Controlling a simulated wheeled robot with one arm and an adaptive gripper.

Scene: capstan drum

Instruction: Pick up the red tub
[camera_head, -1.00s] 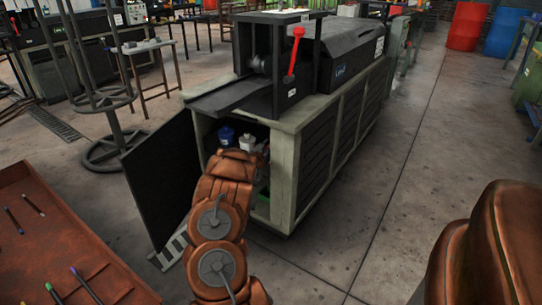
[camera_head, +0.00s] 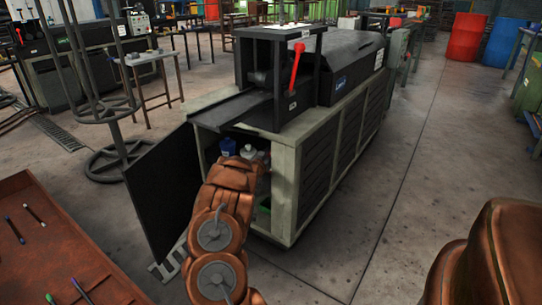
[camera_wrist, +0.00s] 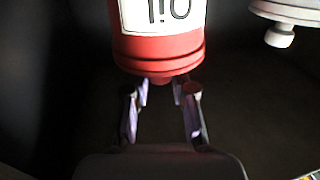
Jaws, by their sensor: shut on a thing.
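The red tub (camera_wrist: 160,48), with a white label bearing black print, is at the top middle of the wrist view. Its narrow end lies between the two fingertips of my gripper (camera_wrist: 164,90), which is shut on it. The top of the tub in that view is cut off by the frame. In the head view my arm reaches into the open cabinet (camera_head: 290,195) under the machine. My gripper and the red tub are hidden there behind the arm and in the dark interior.
A blue tub (camera_head: 228,147) and a white container (camera_head: 249,152) stand inside the cabinet; a pale container (camera_wrist: 285,12) shows at the wrist view's upper right. The open black door (camera_head: 165,190) hangs left of my arm. A rust-red tray (camera_head: 40,250) is at left.

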